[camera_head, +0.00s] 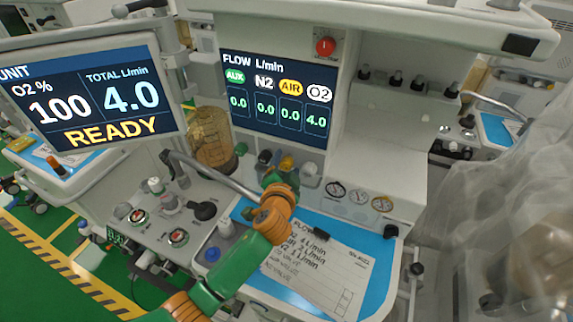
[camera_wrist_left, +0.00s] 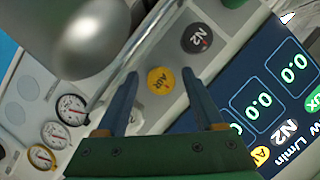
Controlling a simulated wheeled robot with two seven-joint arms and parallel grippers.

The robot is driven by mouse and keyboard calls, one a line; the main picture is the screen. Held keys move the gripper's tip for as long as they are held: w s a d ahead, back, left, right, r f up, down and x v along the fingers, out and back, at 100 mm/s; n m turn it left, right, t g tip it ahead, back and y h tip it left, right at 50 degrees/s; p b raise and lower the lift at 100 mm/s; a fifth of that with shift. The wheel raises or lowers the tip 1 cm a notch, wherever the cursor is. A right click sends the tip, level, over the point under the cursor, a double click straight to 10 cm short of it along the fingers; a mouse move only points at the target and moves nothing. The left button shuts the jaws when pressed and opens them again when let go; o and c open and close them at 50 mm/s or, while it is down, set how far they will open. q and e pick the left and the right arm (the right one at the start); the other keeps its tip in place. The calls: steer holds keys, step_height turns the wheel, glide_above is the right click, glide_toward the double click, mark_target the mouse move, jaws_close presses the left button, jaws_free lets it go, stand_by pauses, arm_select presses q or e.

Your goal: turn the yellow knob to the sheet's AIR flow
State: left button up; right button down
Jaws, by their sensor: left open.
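The yellow knob (camera_head: 287,163) sits in a row of knobs under the flow screen, partly hidden by my left arm. In the left wrist view the yellow knob (camera_wrist_left: 160,80), marked AIR, faces the camera between my fingers. My left gripper (camera_wrist_left: 159,73) is open, with one blue finger on each side of the knob; I cannot tell if they touch it. In the head view my left gripper (camera_head: 281,178) is just in front of the knob. The flow screen (camera_head: 280,105) reads AIR 0.0 and O2 4.0. The flow sheet (camera_head: 315,270) lies on the blue worktop, its lines partly hidden by my arm.
A dark N2 knob (camera_wrist_left: 196,39) stands beside the yellow one. A metal bar (camera_head: 210,173) runs close to my left gripper. Gauges (camera_head: 358,197) are right of the knobs. A monitor (camera_head: 85,95) reads READY at left. A translucent covered shape (camera_head: 500,190) is at right.

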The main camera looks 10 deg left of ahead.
arm_select(q)
steer(key=shift+s+r, duration=0.15)
steer(key=shift+s, duration=0.1)
steer(key=shift+c, duration=0.7)
steer(key=shift+s+r, duration=0.1)
steer(key=shift+s, duration=0.05)
jaws_close()
